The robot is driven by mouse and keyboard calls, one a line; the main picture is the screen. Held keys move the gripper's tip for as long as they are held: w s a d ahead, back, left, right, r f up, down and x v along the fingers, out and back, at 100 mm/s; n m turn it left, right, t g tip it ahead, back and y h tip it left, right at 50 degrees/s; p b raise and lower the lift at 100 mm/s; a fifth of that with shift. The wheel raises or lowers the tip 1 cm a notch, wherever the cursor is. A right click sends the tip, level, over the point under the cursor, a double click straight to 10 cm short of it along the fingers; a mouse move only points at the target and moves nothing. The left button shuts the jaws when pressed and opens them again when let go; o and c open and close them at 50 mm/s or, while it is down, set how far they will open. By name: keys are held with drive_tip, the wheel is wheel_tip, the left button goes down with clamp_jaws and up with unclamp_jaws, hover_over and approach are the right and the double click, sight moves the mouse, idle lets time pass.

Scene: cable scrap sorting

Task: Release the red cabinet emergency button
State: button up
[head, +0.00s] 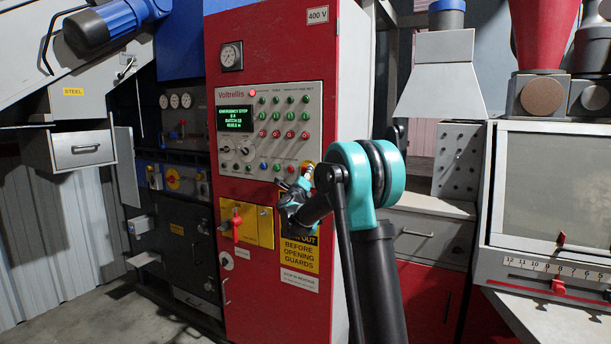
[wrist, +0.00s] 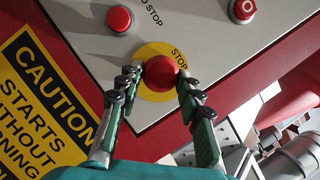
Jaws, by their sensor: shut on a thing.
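The red emergency button (wrist: 161,73) sits on a yellow disc marked STOP at the corner of the grey control panel in the wrist view. My gripper (wrist: 155,78) has one finger on each side of the button's head and is shut on it. In the head view my gripper (head: 300,186) is at the lower right of the panel on the red cabinet (head: 275,40), and it hides most of the button there. The panel's screen (head: 234,120) reads EMERGENCY STOP in green letters.
A smaller red button (wrist: 119,18) and another red button marked O (wrist: 243,9) are close by on the panel. A yellow caution label (wrist: 38,110) is at left. A red rotary handle (head: 237,224) on a yellow plate projects below the panel.

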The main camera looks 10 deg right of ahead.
clamp_jaws()
drive_tip(key=shift+s+a, duration=0.5)
drive_tip(key=shift+s, duration=0.15)
drive_tip(key=o, duration=1.1)
unclamp_jaws()
drive_tip(key=shift+c, duration=0.2)
drive_tip(key=v, duration=1.2)
drive_tip(key=shift+s, duration=0.1)
